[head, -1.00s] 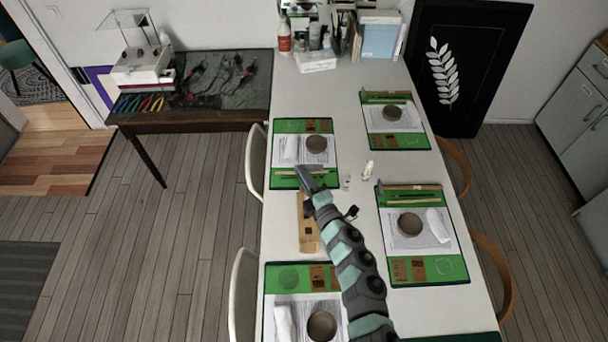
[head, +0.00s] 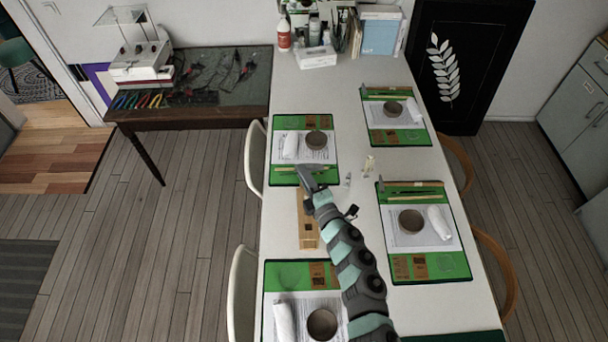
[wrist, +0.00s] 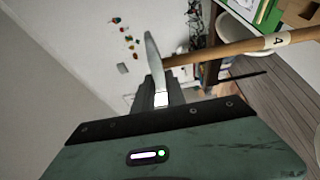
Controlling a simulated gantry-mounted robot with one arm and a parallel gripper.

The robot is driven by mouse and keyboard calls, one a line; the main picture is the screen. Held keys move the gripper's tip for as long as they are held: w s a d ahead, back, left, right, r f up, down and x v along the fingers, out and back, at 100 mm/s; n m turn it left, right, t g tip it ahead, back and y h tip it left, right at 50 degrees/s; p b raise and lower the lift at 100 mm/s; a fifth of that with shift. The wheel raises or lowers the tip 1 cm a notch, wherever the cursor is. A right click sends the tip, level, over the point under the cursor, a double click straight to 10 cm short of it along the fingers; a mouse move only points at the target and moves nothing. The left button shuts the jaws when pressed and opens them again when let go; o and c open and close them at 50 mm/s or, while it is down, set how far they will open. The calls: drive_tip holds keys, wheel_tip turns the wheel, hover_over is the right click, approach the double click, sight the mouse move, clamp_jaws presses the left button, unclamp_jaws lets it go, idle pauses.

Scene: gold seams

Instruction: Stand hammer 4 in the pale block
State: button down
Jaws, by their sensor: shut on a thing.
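My gripper (head: 306,172) is above the table near the front edge of the far left mat. In the wrist view its dark fingers (wrist: 158,92) are shut on hammer 4 (wrist: 222,48). The grey metal part stands up at the fingertips, and the wooden handle runs to the right, with a white band marked 4. In the head view the hammer is hard to make out beside my gripper. The pale block (head: 307,232) is a long, light wooden piece with dark marks on its top. It lies on the table just nearer than my gripper, apart from it.
Green mats with bowls and papers lie around: far left (head: 280,123), far right (head: 378,97), right (head: 400,268) and near left (head: 285,270). Small bottles (head: 368,164) stand right of my gripper. A white box (head: 317,57) is at the back. The table's middle is mostly clear.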

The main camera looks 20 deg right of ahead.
wheel_tip(320, 180, down, 8)
drive_tip(key=b, duration=0.7)
drive_tip(key=shift+r, duration=0.2)
idle(1.9)
drive_tip(key=c, duration=1.3)
unclamp_jaws()
drive_tip(key=shift+s, duration=0.15)
drive_tip(key=s, duration=0.8)
drive_tip(key=shift+s+d, duration=0.4)
drive_tip(key=shift+d, duration=0.05)
